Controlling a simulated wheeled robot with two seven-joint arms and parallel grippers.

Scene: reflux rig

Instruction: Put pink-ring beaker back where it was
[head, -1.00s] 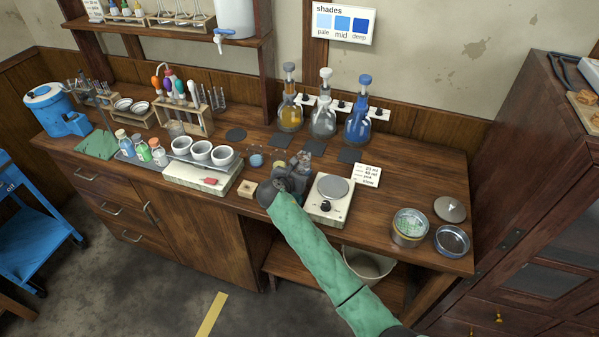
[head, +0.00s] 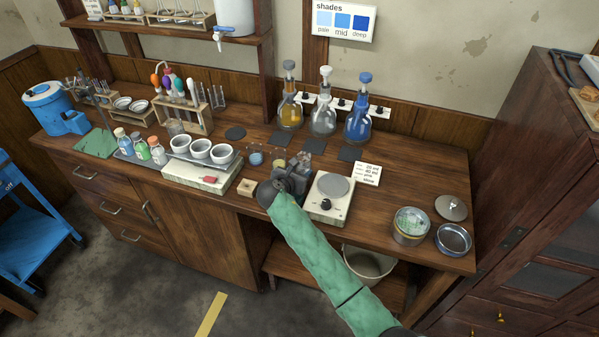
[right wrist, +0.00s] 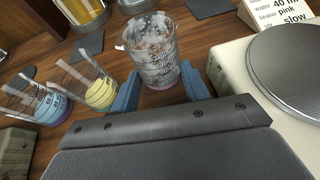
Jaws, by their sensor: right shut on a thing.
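My right gripper (head: 291,176) is shut on a clear glass beaker (right wrist: 152,50) with white markings, between the blue fingers (right wrist: 166,92) in the right wrist view. In the head view the beaker is mostly hidden by the gripper, left of the hot plate (head: 332,192). I cannot tell whether its base touches the bench. Left of it stand a beaker with yellow liquid (right wrist: 100,93) and one with blue-purple liquid (right wrist: 47,108). My left gripper is not in view.
Dark square mats (head: 350,154) lie in front of the stoppered flasks (head: 323,118). A small wooden block (head: 248,188) and a white scale (head: 195,178) are to the left. Bare bench (head: 400,175) is to the right.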

